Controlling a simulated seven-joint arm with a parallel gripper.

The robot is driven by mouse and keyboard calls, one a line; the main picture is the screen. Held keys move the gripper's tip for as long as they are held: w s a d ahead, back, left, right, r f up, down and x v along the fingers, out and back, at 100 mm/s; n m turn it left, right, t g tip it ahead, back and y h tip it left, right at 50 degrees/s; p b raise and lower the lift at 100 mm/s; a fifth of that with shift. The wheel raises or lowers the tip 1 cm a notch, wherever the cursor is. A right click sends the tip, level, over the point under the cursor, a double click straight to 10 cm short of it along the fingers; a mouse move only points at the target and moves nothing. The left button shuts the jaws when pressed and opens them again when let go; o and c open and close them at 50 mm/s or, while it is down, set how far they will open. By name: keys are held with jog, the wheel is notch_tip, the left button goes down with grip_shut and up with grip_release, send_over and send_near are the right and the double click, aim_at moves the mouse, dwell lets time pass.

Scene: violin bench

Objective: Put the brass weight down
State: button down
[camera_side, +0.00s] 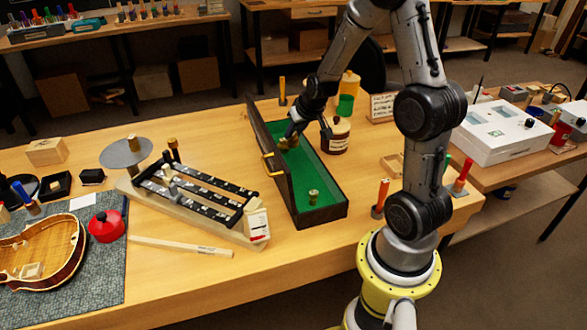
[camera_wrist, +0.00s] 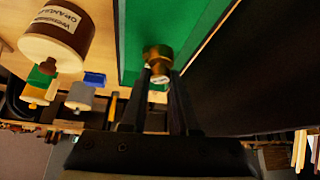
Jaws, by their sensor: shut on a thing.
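My gripper (camera_side: 293,135) is over the far part of the long green-lined case (camera_side: 323,214), inside its raised dark lid. In the wrist view my gripper (camera_wrist: 160,78) is shut on a brass weight (camera_wrist: 157,54), with the green lining behind it. The held brass weight also shows in the side view (camera_side: 284,143), small and partly hidden by the fingers. I cannot tell whether it touches the lining. Another small brass weight (camera_side: 313,196) stands upright on the green lining near the front end of the case.
A brown jar (camera_side: 336,137) stands close to the right of the case, with a green container (camera_side: 345,105) behind it. A slotted black-and-wood rack (camera_side: 195,195) and a round metal plate (camera_side: 126,152) are to the left. The lid (camera_side: 268,150) stands along the case's left side.

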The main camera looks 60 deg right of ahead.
jog(key=shift+f, duration=4.2)
jog(key=c, duration=0.7)
grip_release()
jog(key=shift+f, duration=0.15)
jog(key=shift+o, duration=0.2)
jog(key=shift+s+r, duration=0.1)
jog(key=shift+r, duration=0.25)
jog(key=v, duration=1.1)
jog(key=shift+r, duration=0.25)
jog(key=shift+s+a, duration=0.1)
jog(key=shift+a, duration=0.05)
